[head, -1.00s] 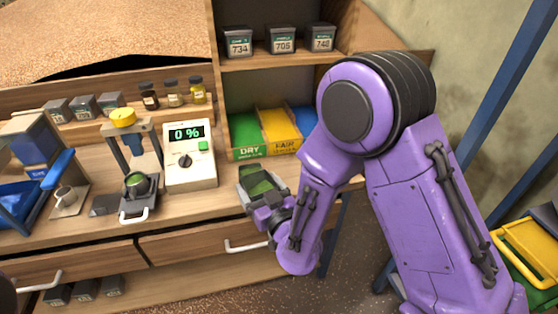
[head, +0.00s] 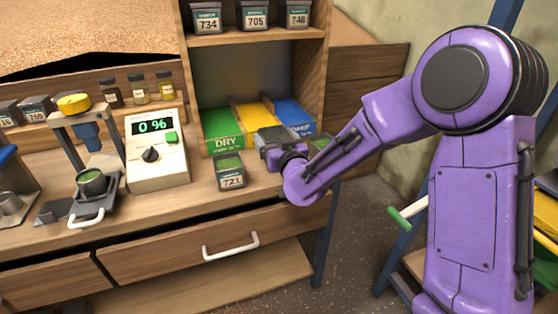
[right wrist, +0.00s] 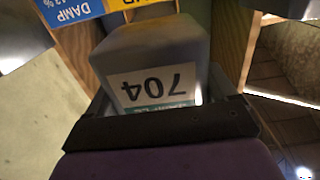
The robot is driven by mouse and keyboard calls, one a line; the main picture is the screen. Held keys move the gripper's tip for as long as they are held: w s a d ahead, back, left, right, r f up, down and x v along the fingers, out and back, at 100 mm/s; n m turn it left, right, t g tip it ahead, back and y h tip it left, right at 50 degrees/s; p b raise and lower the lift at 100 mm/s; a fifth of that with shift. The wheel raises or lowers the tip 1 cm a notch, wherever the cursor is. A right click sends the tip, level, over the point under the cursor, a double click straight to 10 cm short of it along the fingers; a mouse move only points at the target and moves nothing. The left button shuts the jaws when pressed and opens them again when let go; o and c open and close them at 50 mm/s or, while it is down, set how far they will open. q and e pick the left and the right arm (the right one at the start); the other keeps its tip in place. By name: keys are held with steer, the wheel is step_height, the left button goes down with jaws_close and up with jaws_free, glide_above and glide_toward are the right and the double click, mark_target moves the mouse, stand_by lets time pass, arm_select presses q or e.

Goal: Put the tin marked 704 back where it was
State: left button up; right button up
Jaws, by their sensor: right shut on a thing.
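The tin marked 704 (right wrist: 155,65) is a grey box with a white label, seen upside down in the right wrist view. It is between the jaws of my right gripper (head: 280,140), which is shut on it. In the head view the gripper is over the right part of the bench, in front of the yellow and blue bins. My wrist and gripper hide most of the tin there. A tin marked 721 (head: 231,172), with green contents, stands upright on the bench just left of the gripper. My left gripper is not in view.
Tins 734 (head: 206,18), 705 (head: 255,15) and 748 (head: 298,14) stand on the upper shelf. The green DRY bin (head: 224,132) and blue DAMP bin (head: 290,113) are below. A meter reading 0 % (head: 155,150) and a press (head: 88,140) stand to the left.

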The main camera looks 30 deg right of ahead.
steer(key=f, duration=0.1)
steer(key=w+d+f, duration=0.1)
steer(key=d+f, duration=0.1)
steer(key=shift+w+d+f, duration=0.1)
steer(key=shift+w+f, duration=0.15)
steer(key=shift+w, duration=0.1)
step_height(320, 180, down, 3)
steer(key=shift+r+b, duration=0.2)
steer(key=shift+b, duration=0.2)
steer(key=shift+s+f, duration=0.1)
steer(key=shift+f, duration=0.05)
